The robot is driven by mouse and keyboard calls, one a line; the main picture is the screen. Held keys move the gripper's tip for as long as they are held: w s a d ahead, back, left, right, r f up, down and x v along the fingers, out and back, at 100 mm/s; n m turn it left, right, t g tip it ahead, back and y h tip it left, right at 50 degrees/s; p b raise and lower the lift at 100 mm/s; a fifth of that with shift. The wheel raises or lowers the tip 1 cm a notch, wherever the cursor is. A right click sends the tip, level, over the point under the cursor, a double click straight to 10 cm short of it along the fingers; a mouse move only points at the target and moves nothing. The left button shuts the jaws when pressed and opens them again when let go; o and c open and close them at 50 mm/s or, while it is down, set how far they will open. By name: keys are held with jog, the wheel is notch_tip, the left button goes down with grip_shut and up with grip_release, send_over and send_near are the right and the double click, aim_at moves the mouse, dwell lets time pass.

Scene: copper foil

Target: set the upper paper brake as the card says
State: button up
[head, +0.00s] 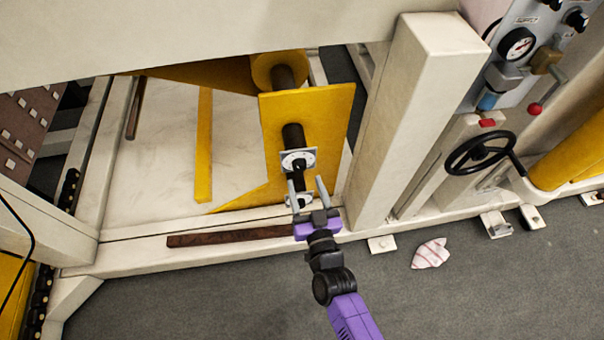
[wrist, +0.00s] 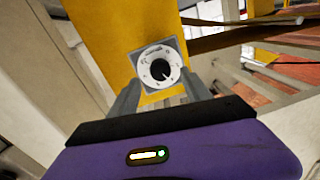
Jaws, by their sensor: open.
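The paper brake has a round white dial with a black knob (head: 298,163) on a square grey plate, mounted on a yellow panel (head: 335,115). In the wrist view the dial (wrist: 159,68) faces me between the fingers, and a white mark on its knob points down and to the right. The dial's lettering is too small to read. My gripper (head: 308,188) is open and empty, just in front of and below the dial, apart from it. Both fingers also show in the wrist view (wrist: 161,95). I cannot see a card that I can identify.
A pale machine post (head: 415,120) stands right of the dial. Further right are a gauge panel (head: 517,42) and a black handwheel (head: 478,153). A dark brown bar (head: 228,236) lies along the lower frame. A crumpled striped paper (head: 430,254) lies on the grey floor.

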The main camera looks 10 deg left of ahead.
aim_at(301, 169)
jog(key=shift+b+x, duration=0.7)
jog(key=shift+x, duration=1.65)
grip_shut()
